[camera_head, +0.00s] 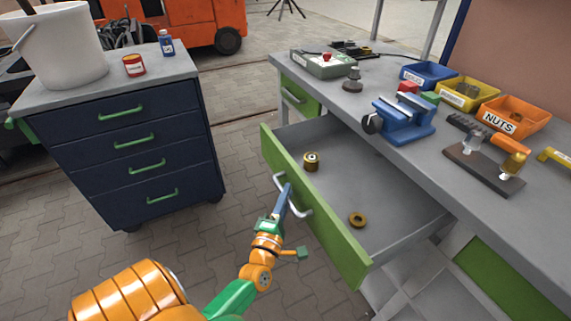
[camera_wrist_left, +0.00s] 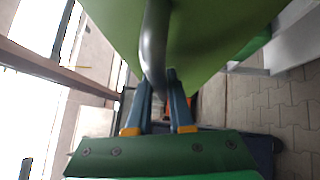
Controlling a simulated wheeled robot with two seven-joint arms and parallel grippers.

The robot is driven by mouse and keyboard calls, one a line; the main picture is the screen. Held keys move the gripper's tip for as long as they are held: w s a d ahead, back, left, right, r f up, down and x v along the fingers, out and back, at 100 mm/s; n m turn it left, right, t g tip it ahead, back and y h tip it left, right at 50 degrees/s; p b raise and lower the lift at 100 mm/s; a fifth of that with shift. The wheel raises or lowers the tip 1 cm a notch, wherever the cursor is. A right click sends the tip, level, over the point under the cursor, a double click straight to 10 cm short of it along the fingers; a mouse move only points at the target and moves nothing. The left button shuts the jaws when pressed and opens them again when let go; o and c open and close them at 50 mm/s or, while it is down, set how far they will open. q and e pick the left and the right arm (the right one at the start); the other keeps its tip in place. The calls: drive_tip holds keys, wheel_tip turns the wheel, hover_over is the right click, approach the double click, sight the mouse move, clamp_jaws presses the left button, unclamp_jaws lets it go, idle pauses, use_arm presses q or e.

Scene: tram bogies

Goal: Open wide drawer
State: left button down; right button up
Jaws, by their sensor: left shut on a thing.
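The wide drawer (camera_head: 395,203) has a green front and a grey inside, and it stands pulled well out from under the grey workbench. Its light grey bar handle (camera_head: 303,208) is on the green front. My left gripper (camera_head: 287,190) is at the handle, its blue fingers shut on the bar. In the left wrist view the handle (camera_wrist_left: 153,45) runs down between the two fingers (camera_wrist_left: 161,85), in front of the green drawer front (camera_wrist_left: 215,30). Inside the drawer lie a brass-coloured spool (camera_head: 311,161) and a brass ring (camera_head: 357,219). My right gripper is not in view.
The workbench top (camera_head: 345,95) carries a blue vise (camera_head: 405,120), a control box (camera_head: 323,64) and parts bins (camera_head: 510,118). A smaller green drawer (camera_head: 298,97) is beside the wide one. A dark blue cabinet (camera_head: 135,145) stands left, with paved floor between.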

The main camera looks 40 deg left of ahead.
use_arm(q)
drive_tip(key=c, duration=0.8)
unclamp_jaws()
drive_tip(key=shift+a, duration=0.1)
drive_tip(key=v, duration=0.7)
drive_tip(key=shift+b, duration=0.3)
